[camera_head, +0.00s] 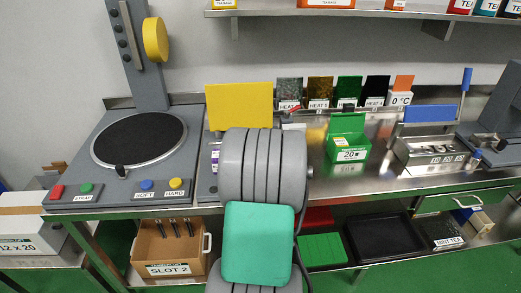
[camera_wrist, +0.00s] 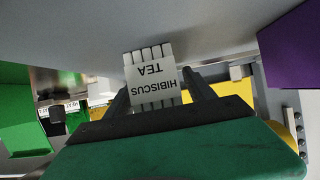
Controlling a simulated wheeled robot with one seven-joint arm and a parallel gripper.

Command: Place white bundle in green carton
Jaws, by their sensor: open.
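A white bundle (camera_wrist: 152,72) labelled HIBISCUS TEA, made of several upright strips, shows in the wrist view. My gripper (camera_wrist: 157,92) is open, with one dark finger on each side of the bundle's lower part. I cannot tell whether either finger touches it. In the head view my grey and green arm hides the gripper and the bundle. The green carton (camera_head: 347,152), marked 20, stands on the steel counter right of my arm, its lid raised at the back.
A yellow panel (camera_head: 239,106) stands behind my arm. A round hot plate (camera_head: 139,139) is at the left. A steel bin (camera_head: 432,150) stands right of the carton. Small coloured sample cards (camera_head: 349,88) line the back. A purple block (camera_wrist: 292,50) is at the right in the wrist view.

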